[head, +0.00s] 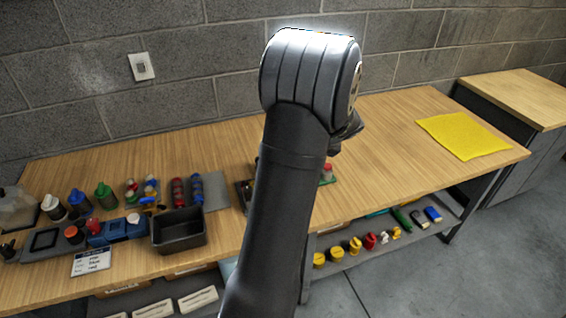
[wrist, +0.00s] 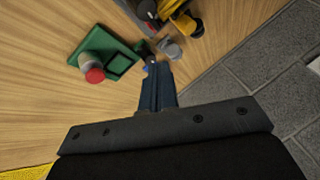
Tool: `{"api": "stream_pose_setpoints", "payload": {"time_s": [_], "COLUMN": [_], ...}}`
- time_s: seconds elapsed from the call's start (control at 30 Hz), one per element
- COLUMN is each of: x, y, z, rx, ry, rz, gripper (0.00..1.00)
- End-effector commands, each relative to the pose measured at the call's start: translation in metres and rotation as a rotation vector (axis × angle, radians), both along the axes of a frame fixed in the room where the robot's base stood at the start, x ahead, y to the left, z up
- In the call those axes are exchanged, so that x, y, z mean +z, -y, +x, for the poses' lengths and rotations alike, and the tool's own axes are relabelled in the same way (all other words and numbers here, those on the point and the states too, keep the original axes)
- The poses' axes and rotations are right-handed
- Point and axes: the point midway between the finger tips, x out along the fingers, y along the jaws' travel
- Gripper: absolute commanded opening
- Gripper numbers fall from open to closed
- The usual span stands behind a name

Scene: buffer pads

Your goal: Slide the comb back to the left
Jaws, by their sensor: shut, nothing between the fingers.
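My gripper (wrist: 158,70) is shut in the wrist view, with its dark blue fingers together and nothing between them. Its tips are just beside the right edge of a green plate (wrist: 121,47) on the wooden table. The plate carries a red-topped grey knob (wrist: 95,72) and a dark square recess. Small grey and blue pieces lie by the fingertips. I cannot make out a comb for certain in either view. In the head view my arm hides the fingers and most of the middle of the table; a red-topped piece (head: 327,170) shows beside it.
A black bin (head: 179,235), a printed card (head: 92,262) and several coloured bottles and parts stand on the left. A yellow cloth (head: 464,136) lies at the right end. The table between my arm and the cloth is clear. In the wrist view, yellow and dark items (wrist: 178,18) stand beyond the fingertips.

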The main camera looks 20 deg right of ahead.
Motion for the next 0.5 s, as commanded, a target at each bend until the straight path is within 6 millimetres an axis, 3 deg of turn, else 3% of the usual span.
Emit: {"api": "stream_pose_setpoints", "payload": {"time_s": [0.23,0.5], "x": [-0.014,-0.059], "y": [0.0,-0.014], "z": [0.008,0.038], "rx": [-0.001,0.001], "ry": [0.021,0.018], "rz": [0.006,0.006], "gripper": [0.0,0.0]}}
